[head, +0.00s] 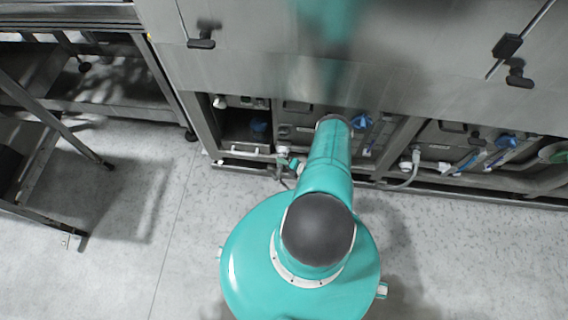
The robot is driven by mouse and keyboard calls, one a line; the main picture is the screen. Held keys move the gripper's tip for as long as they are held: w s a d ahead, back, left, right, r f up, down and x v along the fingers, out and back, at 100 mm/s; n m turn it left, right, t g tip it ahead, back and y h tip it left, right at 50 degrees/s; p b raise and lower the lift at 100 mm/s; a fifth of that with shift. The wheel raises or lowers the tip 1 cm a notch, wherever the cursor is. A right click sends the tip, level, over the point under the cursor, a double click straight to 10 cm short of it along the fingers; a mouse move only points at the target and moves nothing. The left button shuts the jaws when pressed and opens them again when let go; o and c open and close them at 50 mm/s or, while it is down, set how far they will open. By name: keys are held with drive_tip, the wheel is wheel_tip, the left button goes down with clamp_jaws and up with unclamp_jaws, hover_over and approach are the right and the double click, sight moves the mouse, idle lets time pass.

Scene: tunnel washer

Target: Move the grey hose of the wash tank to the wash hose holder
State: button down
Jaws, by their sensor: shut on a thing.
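My teal arm reaches forward to the low front of the steel washer. Only a small part of my gripper (286,168) shows, left of the arm's far end; the arm hides the rest. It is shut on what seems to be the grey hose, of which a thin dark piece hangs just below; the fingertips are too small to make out. Another grey hose (409,176) curves down from a white fitting in the bay to the right, apart from my gripper. I cannot make out the wash hose holder.
Steel washer panels (250,60) with black latches overhang the low bays. Blue valve handles (505,141) and pipes sit in the bays, with a frame rail (460,190) along the floor. A metal frame (50,120) stands at left. The floor (130,250) at front left is clear.

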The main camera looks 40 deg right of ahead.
drive_tip(key=shift+s+a, duration=0.55)
drive_tip(key=shift+a, duration=0.15)
drive_tip(key=shift+s+a, duration=0.1)
drive_tip(key=shift+a, duration=0.05)
drive_tip(key=shift+s+a, duration=0.25)
drive_tip(key=shift+a, duration=0.05)
drive_tip(key=shift+s+a, duration=0.2)
drive_tip(key=shift+a, duration=0.05)
drive_tip(key=shift+s+a, duration=0.2)
drive_tip(key=shift+a, duration=0.1)
drive_tip(key=shift+s+a, duration=0.2)
drive_tip(key=shift+a, duration=0.05)
idle(0.5)
